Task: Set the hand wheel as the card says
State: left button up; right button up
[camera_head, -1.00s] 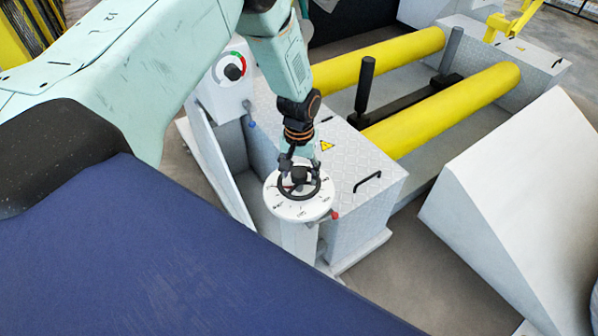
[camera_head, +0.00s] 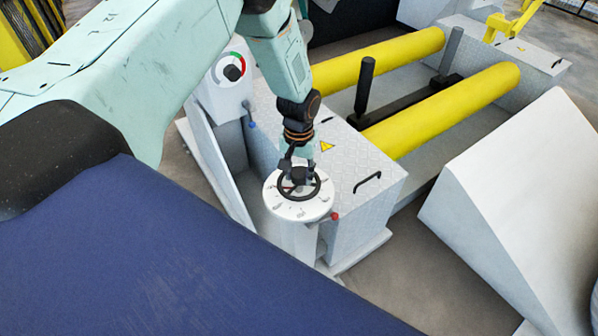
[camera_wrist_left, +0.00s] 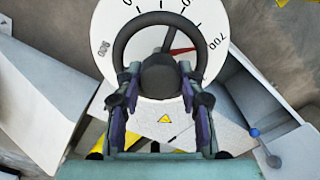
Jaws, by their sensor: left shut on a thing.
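The black hand wheel (camera_head: 299,200) lies over a round white dial (camera_head: 283,209) on top of a post. My left gripper (camera_head: 299,176) comes down from above and is shut on the hand wheel. In the left wrist view, its fingers (camera_wrist_left: 157,88) sit at both sides of the dark hub, with the wheel rim (camera_wrist_left: 160,17) beyond. A red pointer (camera_wrist_left: 180,51) lies under the rim and points right, towards a marking that looks like 700. I see no card. My right gripper is not in view.
A red knob (camera_head: 335,216) sticks out beside the dial. A white gauge (camera_head: 217,91) with a coloured arc stands behind, with a blue knob (camera_head: 252,125) near it. Yellow rollers (camera_head: 445,107) and a white wedge block (camera_head: 515,210) are at the right.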

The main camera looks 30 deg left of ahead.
aim_at(299, 173)
pick_arm(q)
jog(key=shift+m, duration=0.3)
jog(key=m, duration=0.4)
jog(key=shift+m, duration=0.3)
jog(key=m, duration=0.4)
jog(key=shift+b, duration=0.35)
jog(key=shift+m, duration=0.3)
jog(key=o, duration=1.2)
jog(key=shift+r, duration=0.1)
notch_tip(299, 173, up, 12)
jog(key=shift+f, duration=0.1)
